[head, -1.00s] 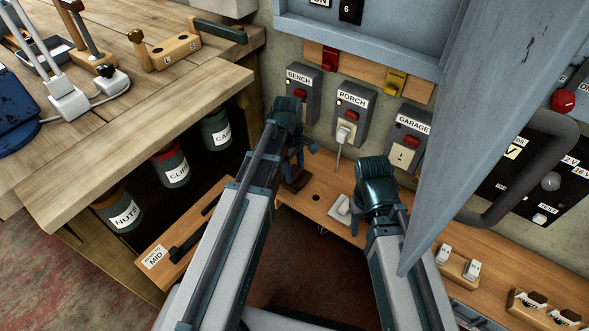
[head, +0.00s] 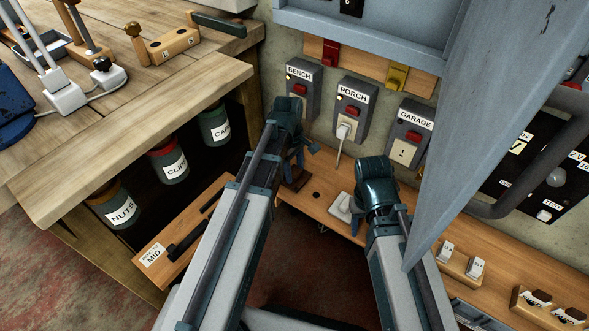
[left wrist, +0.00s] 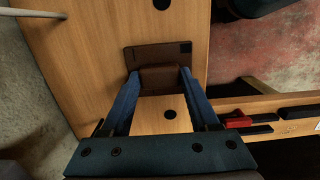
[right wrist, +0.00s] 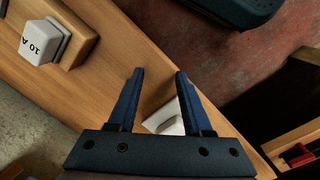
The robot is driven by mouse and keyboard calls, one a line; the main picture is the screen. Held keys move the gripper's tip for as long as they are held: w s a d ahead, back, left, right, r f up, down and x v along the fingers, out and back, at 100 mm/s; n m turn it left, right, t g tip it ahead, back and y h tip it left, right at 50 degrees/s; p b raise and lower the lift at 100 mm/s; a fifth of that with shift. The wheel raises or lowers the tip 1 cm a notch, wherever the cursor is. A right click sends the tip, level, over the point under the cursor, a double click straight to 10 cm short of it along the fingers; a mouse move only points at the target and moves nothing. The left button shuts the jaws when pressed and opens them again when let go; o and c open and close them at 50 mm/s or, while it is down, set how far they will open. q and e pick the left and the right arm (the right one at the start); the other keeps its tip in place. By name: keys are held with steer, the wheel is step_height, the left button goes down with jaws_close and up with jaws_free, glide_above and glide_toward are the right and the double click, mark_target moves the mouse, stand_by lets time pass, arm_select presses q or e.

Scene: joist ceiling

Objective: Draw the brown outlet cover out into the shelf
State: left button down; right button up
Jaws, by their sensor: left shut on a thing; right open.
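The brown outlet cover (left wrist: 141,56) is a flat dark brown plate with a raised block, lying on the wooden shelf (left wrist: 85,60) in the left wrist view. My left gripper (left wrist: 158,77) is shut on the raised block, one finger on each side. In the head view the cover (head: 297,178) shows only partly below my left gripper (head: 296,160). The shelf (head: 318,210) runs along the wall. My right gripper (right wrist: 160,73) is open and empty, over the shelf edge beside a white fitting (right wrist: 164,120).
BENCH (head: 303,76), PORCH (head: 353,95) and GARAGE (head: 409,122) outlet boxes hang above the shelf, with a white plug (head: 343,131) at PORCH. A grey panel (head: 490,120) hangs close on the right. A workbench (head: 130,110) with labelled jars below stands left.

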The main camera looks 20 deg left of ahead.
stand_by(0.4)
arm_select(q)
steer(key=shift+f, duration=0.2)
arm_select(e)
steer(key=shift+f, duration=0.25)
arm_select(q)
steer(key=shift+c, duration=0.3)
jaws_free()
steer(key=shift+r, duration=0.2)
arm_select(e)
steer(key=shift+r, duration=0.2)
arm_select(q)
step_height(320, 180, up, 14)
steer(key=a+p, duration=0.1)
steer(key=p, duration=1.2)
steer(key=shift+w+f, duration=0.2)
steer(key=shift+f, duration=0.05)
arm_select(e)
step_height(320, 180, up, 14)
steer(key=shift+f, duration=0.25)
arm_select(q)
steer(key=shift+a, duration=0.1)
